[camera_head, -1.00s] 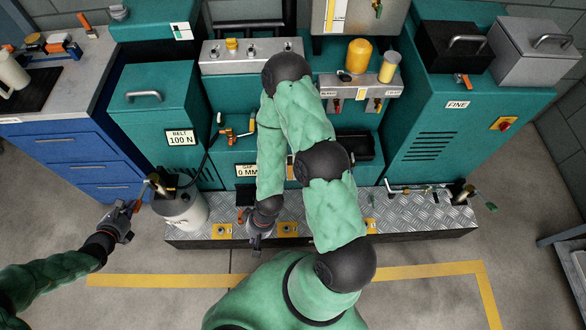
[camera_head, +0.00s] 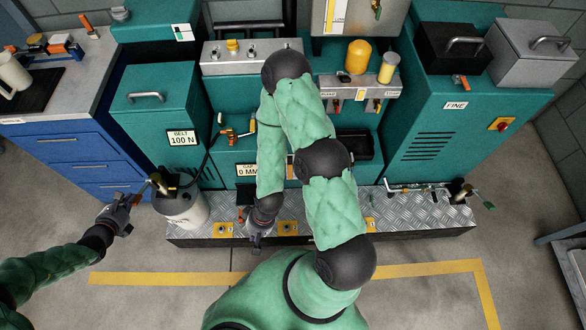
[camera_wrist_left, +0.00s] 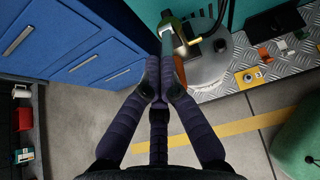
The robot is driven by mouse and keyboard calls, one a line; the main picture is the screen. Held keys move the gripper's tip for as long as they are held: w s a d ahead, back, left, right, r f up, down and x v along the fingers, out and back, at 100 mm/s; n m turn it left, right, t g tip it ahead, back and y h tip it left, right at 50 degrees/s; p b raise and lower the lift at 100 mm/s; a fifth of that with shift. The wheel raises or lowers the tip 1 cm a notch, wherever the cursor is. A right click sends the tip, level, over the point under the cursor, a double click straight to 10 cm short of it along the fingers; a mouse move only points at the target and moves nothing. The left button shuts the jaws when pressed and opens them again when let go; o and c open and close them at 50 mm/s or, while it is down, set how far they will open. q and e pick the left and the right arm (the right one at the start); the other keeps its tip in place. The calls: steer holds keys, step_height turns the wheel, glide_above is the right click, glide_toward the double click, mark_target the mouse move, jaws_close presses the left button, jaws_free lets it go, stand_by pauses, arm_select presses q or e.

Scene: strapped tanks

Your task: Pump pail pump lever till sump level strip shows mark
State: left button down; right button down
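The grey pail (camera_head: 183,214) with a dark top stands at the left end of the tread-plate platform. Its pump lever (camera_head: 137,199) sticks out to the left from a brass pump head. A black hose rises from the pail. A pale strip with yellow (camera_head: 336,16) is on the upper grey tank; I cannot read its level or mark. My right gripper (camera_head: 257,230) hangs over the platform, its fingers unclear.
The tread-plate platform (camera_head: 415,218) runs along the teal machine. A blue drawer cabinet (camera_head: 80,150) stands left of the pail. My right arm covers the machine's middle. Open floor with a yellow line (camera_head: 160,279) lies in front.

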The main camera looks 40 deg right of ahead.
arm_select(q)
steer(key=shift+w+r, duration=0.1)
steer(key=shift+r, duration=0.1)
steer(key=shift+w+d+r, duration=0.15)
steer(key=shift+d+r, duration=0.05)
steer(key=shift+r, duration=0.15)
steer(key=shift+p, duration=0.3)
steer(key=p+v, duration=0.3)
steer(key=v, duration=0.4)
stand_by(0.7)
